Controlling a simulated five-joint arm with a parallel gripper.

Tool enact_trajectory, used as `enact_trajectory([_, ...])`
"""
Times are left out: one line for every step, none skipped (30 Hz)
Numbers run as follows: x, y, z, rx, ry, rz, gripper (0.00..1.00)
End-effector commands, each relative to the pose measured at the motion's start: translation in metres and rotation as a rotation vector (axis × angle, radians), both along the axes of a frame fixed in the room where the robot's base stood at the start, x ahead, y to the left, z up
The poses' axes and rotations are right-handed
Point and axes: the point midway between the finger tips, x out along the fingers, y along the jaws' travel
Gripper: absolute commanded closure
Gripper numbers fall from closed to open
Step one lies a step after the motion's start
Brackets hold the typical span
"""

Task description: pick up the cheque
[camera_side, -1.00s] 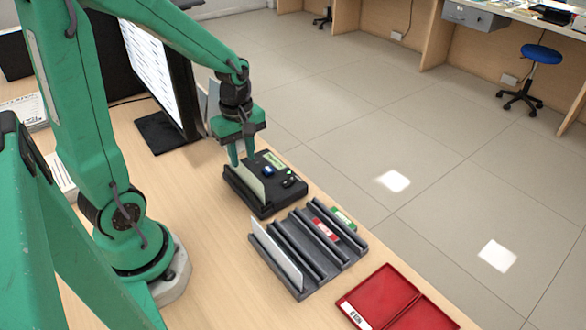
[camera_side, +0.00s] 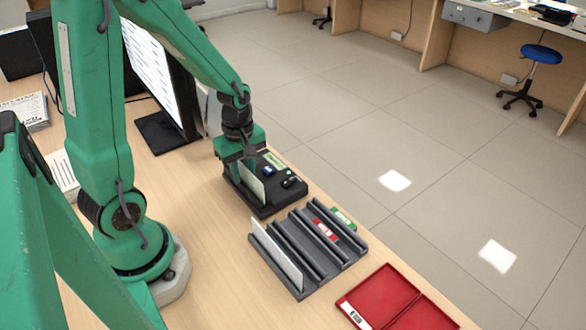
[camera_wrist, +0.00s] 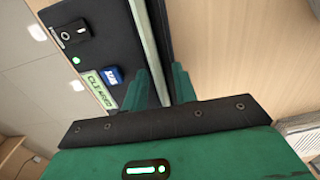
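A pale cheque (camera_side: 251,186) stands on edge in the slot of a black reader (camera_side: 263,203) on the counter. In the wrist view the cheque (camera_wrist: 146,35) shows edge-on as a thin pale strip. My gripper (camera_side: 245,163) points down over the reader. In the wrist view my gripper (camera_wrist: 165,80) has one finger on each side of the cheque. The fingers look apart, with a dark gap between the cheque and the right finger. The fingertips are partly hidden in the side view. The reader has a lit green display (camera_wrist: 97,90) and a blue button (camera_wrist: 113,75).
A grey slotted rack (camera_side: 318,262) stands close in front of the reader, with a white card (camera_side: 277,256) upright in it and red and green labels. A red tray (camera_side: 383,297) lies further right. A monitor (camera_side: 155,70) stands behind, near my arm.

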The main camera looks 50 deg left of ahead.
Motion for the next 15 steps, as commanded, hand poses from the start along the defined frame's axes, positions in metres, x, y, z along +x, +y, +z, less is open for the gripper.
enact_trajectory([0.0000,0.0000,0.0001,0.000,0.000,0.000,0.72])
enact_trajectory([0.0000,0.0000,0.0001,0.000,0.000,0.000,0.72])
enact_trajectory([0.0000,0.0000,0.0002,0.000,0.000,0.000,0.72])
enact_trajectory([0.0000,0.0000,0.0002,0.000,0.000,0.000,0.72])
enact_trajectory([0.0000,0.0000,0.0002,0.000,0.000,0.000,0.72])
enact_trajectory([0.0000,0.0000,0.0003,0.000,0.000,0.000,0.72])
enact_trajectory([0.0000,0.0000,0.0003,0.000,0.000,0.000,0.72])
enact_trajectory([0.0000,0.0000,0.0003,0.000,0.000,0.000,0.72])
enact_trajectory([0.0000,0.0000,0.0004,0.000,0.000,0.000,0.72])
enact_trajectory([0.0000,0.0000,0.0004,0.000,0.000,0.000,0.74])
enact_trajectory([0.0000,0.0000,0.0004,0.000,0.000,0.000,0.80])
enact_trajectory([0.0000,0.0000,0.0004,0.000,0.000,0.000,0.88])
enact_trajectory([0.0000,0.0000,0.0004,0.000,0.000,0.000,0.93])
enact_trajectory([0.0000,0.0000,0.0004,0.000,0.000,0.000,0.99])
enact_trajectory([0.0000,0.0000,0.0004,0.000,0.000,0.000,1.00])
